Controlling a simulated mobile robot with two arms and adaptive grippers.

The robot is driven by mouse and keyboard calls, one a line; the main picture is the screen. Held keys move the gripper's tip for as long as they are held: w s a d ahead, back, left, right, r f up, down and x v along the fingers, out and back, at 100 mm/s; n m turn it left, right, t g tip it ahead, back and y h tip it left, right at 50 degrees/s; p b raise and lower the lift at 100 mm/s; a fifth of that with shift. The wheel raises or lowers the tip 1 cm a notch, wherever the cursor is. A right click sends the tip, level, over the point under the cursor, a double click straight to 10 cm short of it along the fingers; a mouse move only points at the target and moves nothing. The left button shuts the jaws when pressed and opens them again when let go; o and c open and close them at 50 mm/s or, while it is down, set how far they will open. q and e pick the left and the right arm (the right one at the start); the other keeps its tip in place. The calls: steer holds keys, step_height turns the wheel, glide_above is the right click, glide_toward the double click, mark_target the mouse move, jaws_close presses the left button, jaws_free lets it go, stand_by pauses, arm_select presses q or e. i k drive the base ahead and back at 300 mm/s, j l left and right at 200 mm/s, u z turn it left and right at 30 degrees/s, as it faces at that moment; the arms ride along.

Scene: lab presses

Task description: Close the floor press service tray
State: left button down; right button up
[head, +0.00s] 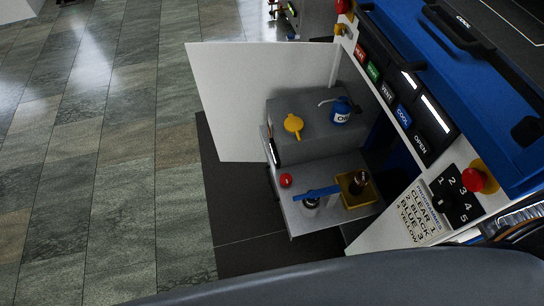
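The floor press service tray (297,220) is a grey plate pulled out from the lower front of the press, at the middle right of the head view. Its narrow front panel with a handle (273,151) faces left. A red ball-like item (286,180), a blue bar-shaped item (316,193) and a yellow bin (350,198) with a dark item in it are on the tray. A white door (255,95) stands swung open beyond the tray. Neither of my grippers is in view.
A grey block (292,97) behind the tray carries a yellow round item (293,124) and a blue oil can (341,110). The blue-and-white press (440,80) has labelled buttons and a red knob (472,180). The tiled floor (110,150) at left is clear.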

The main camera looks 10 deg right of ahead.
mark_target(325, 151)
steer(key=i+j+z, duration=0.2)
steer(key=j, duration=0.2)
steer(key=i+j+z, duration=0.2)
steer(key=j, duration=0.25)
steer(key=j+z, duration=0.2)
steer(key=j, duration=0.2)
